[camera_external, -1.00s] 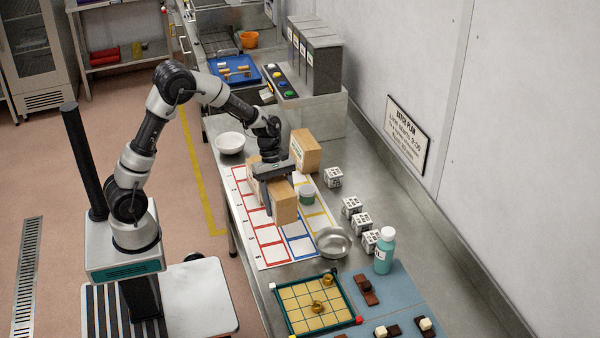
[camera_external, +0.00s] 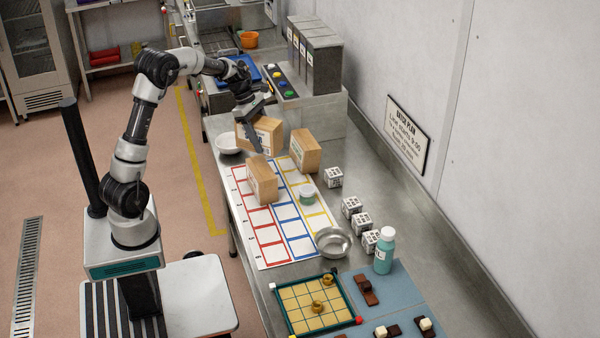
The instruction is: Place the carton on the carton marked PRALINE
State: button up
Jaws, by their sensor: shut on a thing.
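My gripper (camera_external: 250,128) is shut on a tan carton (camera_external: 268,134), which it holds tilted above the far end of the counter, near the white bowl. A second tan carton (camera_external: 262,180) stands on the grid sheet, nearer the camera than the held one. A third tan carton (camera_external: 305,151) stands to the right, on the counter by the sheet's far right corner. The cartons bear pale labels with print too small to read, so I cannot tell which is marked PRALINE. The gripper hides part of the held carton.
The grid sheet (camera_external: 268,236) has red, blue and yellow boxes. A small jar (camera_external: 307,194) stands on it. A white bowl (camera_external: 229,143) is at the left edge, a metal bowl (camera_external: 333,242) at the sheet's near right. Several printed cubes (camera_external: 351,207) stand right.

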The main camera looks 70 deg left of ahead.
notch_tip(320, 180, down, 9)
jog(key=shift+r, duration=0.2)
dwell(0.3)
jog(key=shift+f, duration=0.2)
jog(key=o, duration=1.5)
jog(key=shift+c, duration=0.2)
jog(key=v, duration=1.2)
jog(key=shift+w+r, duration=0.1)
jog(key=shift+r, duration=0.1)
